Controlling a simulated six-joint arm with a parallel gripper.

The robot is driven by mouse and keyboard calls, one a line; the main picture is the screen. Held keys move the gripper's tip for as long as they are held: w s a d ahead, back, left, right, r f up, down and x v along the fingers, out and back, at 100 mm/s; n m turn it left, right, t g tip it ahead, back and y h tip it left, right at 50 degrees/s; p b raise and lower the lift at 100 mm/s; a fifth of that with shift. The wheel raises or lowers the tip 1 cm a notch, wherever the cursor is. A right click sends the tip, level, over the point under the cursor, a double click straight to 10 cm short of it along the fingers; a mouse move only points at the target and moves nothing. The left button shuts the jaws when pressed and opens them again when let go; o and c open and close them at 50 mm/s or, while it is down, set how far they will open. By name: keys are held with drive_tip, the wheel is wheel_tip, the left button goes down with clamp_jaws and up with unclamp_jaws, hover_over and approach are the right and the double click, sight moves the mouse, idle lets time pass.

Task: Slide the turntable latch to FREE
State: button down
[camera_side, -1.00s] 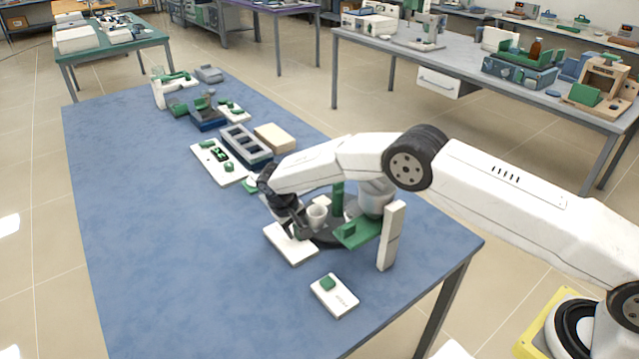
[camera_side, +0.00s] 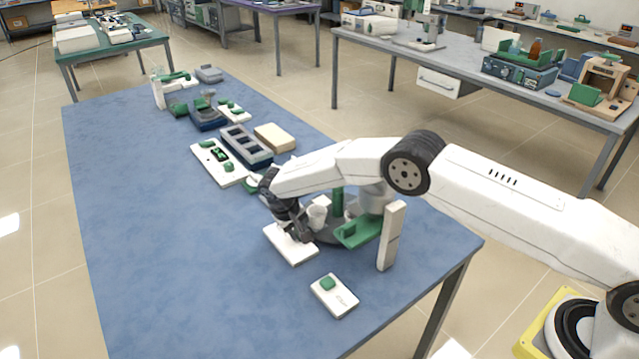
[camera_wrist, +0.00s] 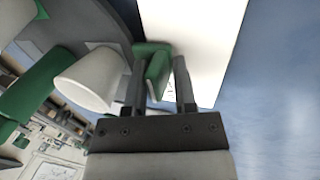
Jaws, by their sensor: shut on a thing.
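My gripper (camera_side: 302,238) reaches down to a white plate (camera_side: 288,247) at the edge of the dark round turntable (camera_side: 328,238). In the wrist view my gripper (camera_wrist: 160,75) has its two fingers either side of a green latch knob (camera_wrist: 156,66). The knob rises from the white plate, which also shows there (camera_wrist: 205,35). The jaws are shut on the knob. In the side view my gripper hides the knob. Any FREE marking is not readable; only small dark marks show on the plate near the fingers.
A white cup (camera_wrist: 88,80) stands on the turntable close beside my fingers. A green block (camera_side: 358,232) and a white post (camera_side: 391,236) stand to the right. A small white plate with a green button (camera_side: 328,283) lies in front.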

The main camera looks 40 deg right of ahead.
drive_tip(key=shift+a, duration=1.05)
drive_tip(key=c, duration=0.8)
unclamp_jaws()
drive_tip(key=shift+c, duration=0.2)
drive_tip(key=shift+r, duration=0.15)
wheel_tip(320, 180, up, 7)
